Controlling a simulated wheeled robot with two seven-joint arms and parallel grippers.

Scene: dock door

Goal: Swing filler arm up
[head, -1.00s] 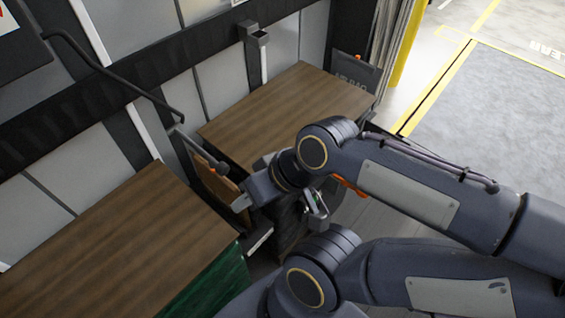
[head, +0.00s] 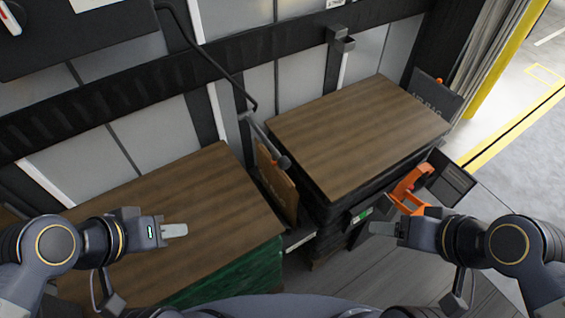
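A thin grey rod (head: 263,135) reaches out from a small bracket on the wall between the two wood-topped stacks, slanting down to a dark round knob (head: 283,162); I take it for the filler arm. A black bent hose or bar (head: 208,57) comes down from the wall panel and ends close to the rod's wall end. My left gripper (head: 175,230) is over the left stack, left of and apart from the knob. My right gripper (head: 382,228) is right of and below the knob, also apart from it. Each shows edge-on, so the finger gap is hidden. Neither visibly holds anything.
The left wood-topped stack (head: 170,205) and right stack (head: 360,130) flank a narrow gap with an upright brown board (head: 278,182). An orange tool (head: 408,187) sits at the right stack's side, below a dark air-bag box (head: 435,97). Open floor lies right.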

